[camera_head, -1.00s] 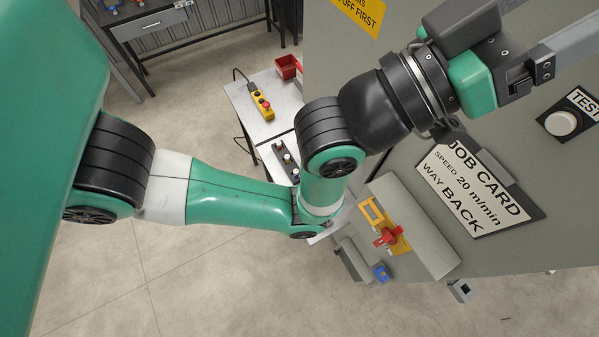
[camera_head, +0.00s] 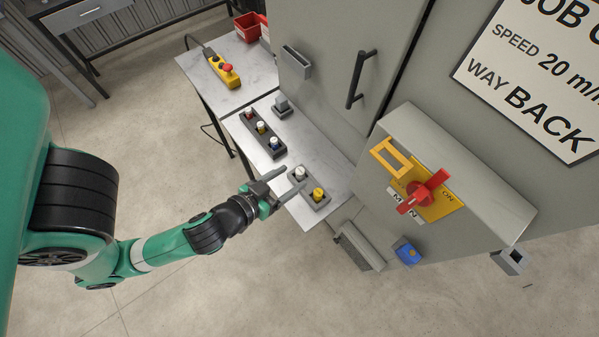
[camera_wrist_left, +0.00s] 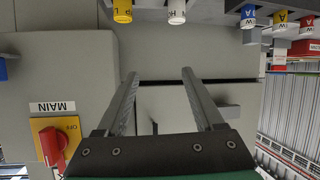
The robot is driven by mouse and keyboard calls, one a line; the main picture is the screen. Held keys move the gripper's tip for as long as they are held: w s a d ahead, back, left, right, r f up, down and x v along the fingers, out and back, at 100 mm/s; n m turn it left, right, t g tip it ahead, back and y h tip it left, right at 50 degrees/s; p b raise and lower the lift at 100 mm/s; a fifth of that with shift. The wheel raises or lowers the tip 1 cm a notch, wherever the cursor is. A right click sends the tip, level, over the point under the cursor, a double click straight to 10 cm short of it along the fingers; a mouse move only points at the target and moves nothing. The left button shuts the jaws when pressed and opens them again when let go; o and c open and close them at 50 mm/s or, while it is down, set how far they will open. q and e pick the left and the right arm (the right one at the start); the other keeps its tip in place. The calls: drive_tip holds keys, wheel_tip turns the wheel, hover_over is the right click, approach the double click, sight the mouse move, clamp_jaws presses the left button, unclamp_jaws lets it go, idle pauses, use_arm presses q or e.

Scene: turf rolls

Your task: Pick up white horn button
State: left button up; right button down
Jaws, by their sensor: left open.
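The white button (camera_head: 300,173) stands upright in a dark holder (camera_head: 323,204) on the narrow grey table, beside a yellow button (camera_head: 318,193). In the left wrist view a white button marked H (camera_wrist_left: 176,12) shows at the top edge, partly cut off, with the yellow one (camera_wrist_left: 122,10) to its left. My left gripper (camera_head: 295,178) is open and empty. Its fingertips appear close to the white button in the head view; I cannot tell whether they touch. The wrist view shows its fingers (camera_wrist_left: 160,72) apart with nothing between them. My right gripper is not in view.
Another dark holder (camera_head: 244,118) carries several coloured buttons farther back. A yellow pendant box (camera_head: 222,72) and a red bin (camera_head: 247,27) stand behind. The grey cabinet (camera_head: 325,30) with a red MAIN switch (camera_head: 423,191) borders the table's right side.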

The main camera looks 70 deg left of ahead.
use_arm(q)
drive_tip(key=g, duration=0.1)
approach(297, 173)
drive_tip(key=b+x, duration=0.1)
drive_tip(key=x, duration=0.5)
drive_tip(key=shift+w+d, duration=0.15)
drive_tip(key=shift+w, duration=0.1)
drive_tip(key=b+x, duration=0.1)
drive_tip(key=x, duration=0.4)
drive_tip(key=shift+f+b, duration=0.15)
drive_tip(key=shift+b, duration=0.2)
drive_tip(key=shift+s, duration=0.1)
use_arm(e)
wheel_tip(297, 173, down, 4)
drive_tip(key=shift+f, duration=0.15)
use_arm(q)
drive_tip(key=shift+c, duration=0.2)
clamp_jaws()
